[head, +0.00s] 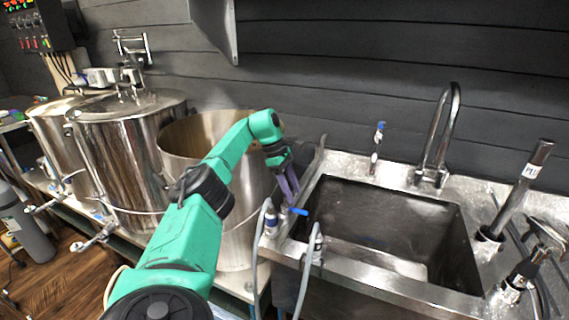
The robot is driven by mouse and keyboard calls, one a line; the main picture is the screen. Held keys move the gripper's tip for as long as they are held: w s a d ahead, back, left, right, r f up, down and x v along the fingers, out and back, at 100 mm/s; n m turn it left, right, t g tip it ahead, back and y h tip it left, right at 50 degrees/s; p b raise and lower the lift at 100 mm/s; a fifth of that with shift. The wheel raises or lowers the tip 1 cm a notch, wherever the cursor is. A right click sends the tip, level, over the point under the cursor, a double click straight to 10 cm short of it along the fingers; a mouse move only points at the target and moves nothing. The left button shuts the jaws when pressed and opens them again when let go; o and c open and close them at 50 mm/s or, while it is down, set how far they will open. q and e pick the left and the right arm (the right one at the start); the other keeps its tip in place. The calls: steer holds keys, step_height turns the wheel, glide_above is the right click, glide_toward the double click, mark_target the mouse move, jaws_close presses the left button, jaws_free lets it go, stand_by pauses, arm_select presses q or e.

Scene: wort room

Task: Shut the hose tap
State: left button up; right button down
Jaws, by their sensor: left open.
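My left gripper (290,188) reaches in over the left rim of the sink, its purple fingers pointing down and apart. A small blue tap lever (299,211) shows just below the fingertips, by the grey hoses on the sink's left edge. Nothing shows between the fingers, and I cannot tell if they touch the lever. The tap body below the lever is partly hidden. My right gripper is out of view.
The steel sink (462,296) has a curved faucet (441,130) and a second blue-topped fitting (377,145) at its back. Grey hoses (264,232) loop over its left front edge. Upright metal pieces stand at the right.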

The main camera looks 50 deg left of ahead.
arm_select(q)
steer(key=p+v, duration=0.3)
steer(key=v, duration=0.6)
steer(key=shift+r, duration=0.1)
